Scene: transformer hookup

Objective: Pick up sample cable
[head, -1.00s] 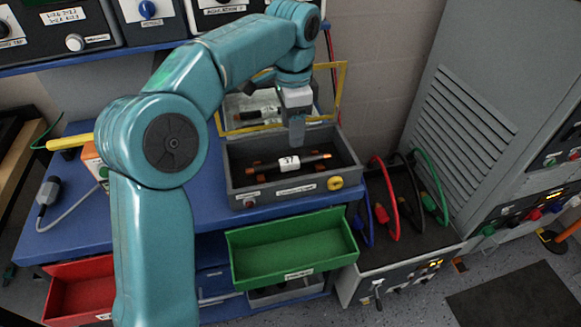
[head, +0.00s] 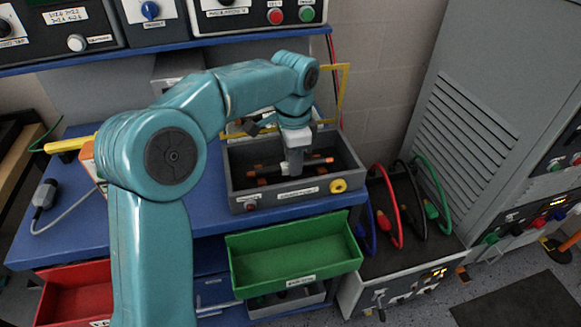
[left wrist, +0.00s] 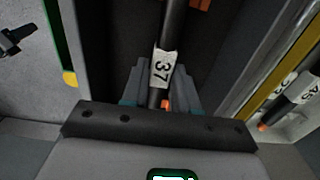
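The sample cable is a dark rod with orange ends and a white tag reading 37. It lies on orange supports in the open grey test box (head: 345,160) on the blue bench. In the head view its end (head: 318,160) shows right of my left gripper (head: 293,168), which hides its middle. In the left wrist view the tagged cable (left wrist: 161,68) runs between the two grey fingers of my left gripper (left wrist: 160,78). The fingers look apart, with gaps beside the cable. My right gripper is not in view.
The box's yellow-framed lid (head: 343,95) stands open behind. An open green drawer (head: 290,255) and a red drawer (head: 75,295) are below. A unit with red, black and green looped leads (head: 410,255) stands at right. Other tagged pieces (left wrist: 292,95) show in the left wrist view.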

